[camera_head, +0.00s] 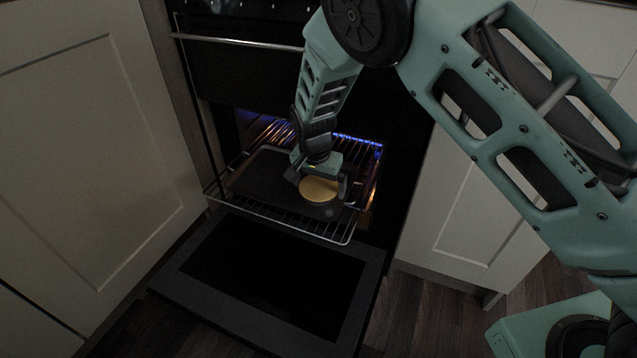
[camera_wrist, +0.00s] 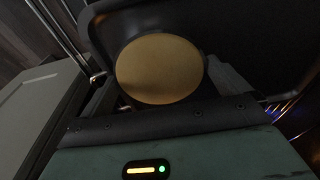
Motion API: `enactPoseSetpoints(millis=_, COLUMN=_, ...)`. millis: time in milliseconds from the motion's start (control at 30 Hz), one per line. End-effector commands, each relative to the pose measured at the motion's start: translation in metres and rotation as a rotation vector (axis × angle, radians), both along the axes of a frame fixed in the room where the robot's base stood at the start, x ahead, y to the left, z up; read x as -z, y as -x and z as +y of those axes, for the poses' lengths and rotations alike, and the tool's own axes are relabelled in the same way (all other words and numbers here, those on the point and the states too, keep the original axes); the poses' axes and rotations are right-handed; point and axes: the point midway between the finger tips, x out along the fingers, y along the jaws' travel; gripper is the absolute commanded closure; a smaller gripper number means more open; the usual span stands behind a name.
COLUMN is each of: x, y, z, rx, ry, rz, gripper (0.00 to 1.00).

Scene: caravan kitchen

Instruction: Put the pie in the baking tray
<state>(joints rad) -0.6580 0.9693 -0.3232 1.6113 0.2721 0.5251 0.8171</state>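The pie (camera_head: 319,189) is a round golden disc in a dark dish. It is over the right part of the dark baking tray (camera_head: 262,172), which lies on the pulled-out oven rack. I cannot tell whether the dish touches the tray. My gripper (camera_head: 321,186) points down with one finger on each side of the pie, seemingly shut on its dish. The dish's underside is hidden.
The wire rack (camera_head: 300,228) sticks out of the open oven. The oven door (camera_head: 270,280) is folded down below it. White cupboard fronts stand left (camera_head: 90,130) and right (camera_head: 460,200). The tray's left part is bare.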

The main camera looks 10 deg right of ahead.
Motion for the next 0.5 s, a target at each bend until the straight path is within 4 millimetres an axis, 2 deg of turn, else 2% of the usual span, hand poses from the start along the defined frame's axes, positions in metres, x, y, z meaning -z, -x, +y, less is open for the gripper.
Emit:
enactPoseSetpoints(millis=267, x=-0.004, y=0.000, z=0.000, rx=0.000, ry=0.000, rz=-0.001, gripper=0.00)
enactPoseSetpoints(millis=367, x=-0.017, y=0.001, z=0.001, rx=0.000, ry=-0.001, rz=-0.002, gripper=0.00)
enactPoseSetpoints(millis=500, x=-0.046, y=0.004, z=0.004, rx=-0.001, ry=-0.002, rz=-0.002, gripper=0.00)
